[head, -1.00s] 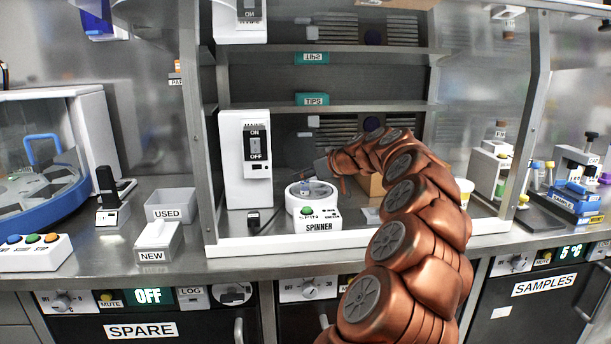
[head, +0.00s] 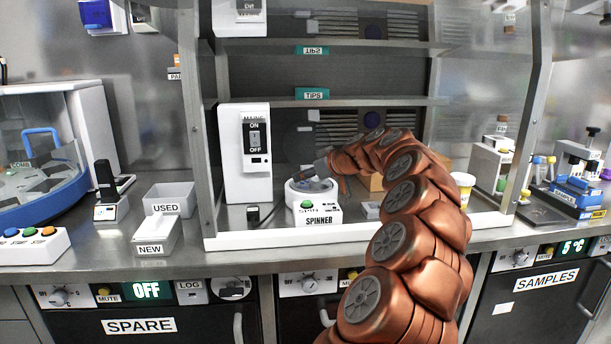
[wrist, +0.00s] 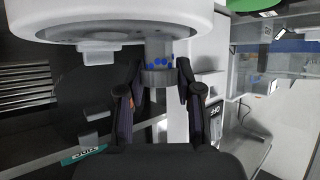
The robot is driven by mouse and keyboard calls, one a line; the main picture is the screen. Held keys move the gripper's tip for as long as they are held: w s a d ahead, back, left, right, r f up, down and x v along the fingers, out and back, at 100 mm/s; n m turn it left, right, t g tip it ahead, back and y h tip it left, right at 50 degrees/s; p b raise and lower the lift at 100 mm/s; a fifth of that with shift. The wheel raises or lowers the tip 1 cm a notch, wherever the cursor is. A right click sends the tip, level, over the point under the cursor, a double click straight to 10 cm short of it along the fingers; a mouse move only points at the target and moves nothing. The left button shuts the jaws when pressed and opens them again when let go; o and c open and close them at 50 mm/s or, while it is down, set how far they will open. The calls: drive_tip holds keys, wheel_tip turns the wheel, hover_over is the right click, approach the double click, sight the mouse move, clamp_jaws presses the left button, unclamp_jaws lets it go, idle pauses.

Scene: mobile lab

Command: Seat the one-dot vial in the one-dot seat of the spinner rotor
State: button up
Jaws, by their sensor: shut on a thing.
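The spinner (head: 329,213) is a white round-topped unit with a green button, standing inside the hood. My gripper (head: 303,178) is low over its rotor area and hides most of the rotor and the vial in the head view. In the wrist view my gripper (wrist: 160,86) is shut on a vial (wrist: 158,50) with a grey collar and several blue dots. Its far end points at the white spinner body (wrist: 190,15), which fills the top of the picture. I cannot tell whether the vial is in a seat, or see the seat's dot mark.
The mains switch box (head: 244,155) stands left of the spinner. Steel hood posts flank the opening, and a shelf (head: 335,103) runs above. A yellow-white cup (head: 462,187) is right of my arm. The USED bin (head: 169,199) and NEW box (head: 157,236) stand outside the hood.

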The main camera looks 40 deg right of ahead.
drive_tip(key=o, duration=1)
drive_tip(key=shift+o, duration=0.2)
drive_tip(key=v, duration=1.2)
